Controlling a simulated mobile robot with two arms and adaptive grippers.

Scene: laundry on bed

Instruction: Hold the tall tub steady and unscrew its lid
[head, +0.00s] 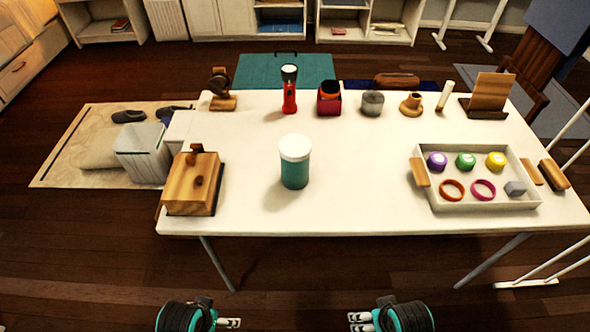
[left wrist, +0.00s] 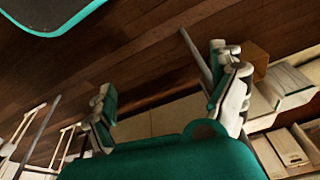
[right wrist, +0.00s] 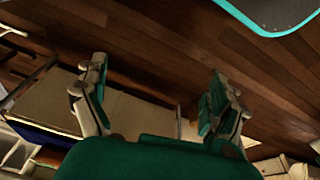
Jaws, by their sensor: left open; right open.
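The tall tub (head: 295,172) stands upright near the middle of the white table, with a teal body. Its white lid (head: 295,148) sits on top. My left gripper (head: 236,323) is low in front of the table, apart from the tub; in the left wrist view its fingers (left wrist: 165,95) are spread with nothing between them. My right gripper (head: 355,322) is also low in front of the table, and its fingers (right wrist: 155,105) are spread and empty in the right wrist view. Neither gripper touches the tub. The tub is not clear in either wrist view.
A wooden box (head: 192,184) is left of the tub. A white tray (head: 485,206) with several small items is at the right. A red flashlight (head: 289,95), a red holder (head: 329,105) and other items line the back. The white table (head: 350,195) is clear around the tub.

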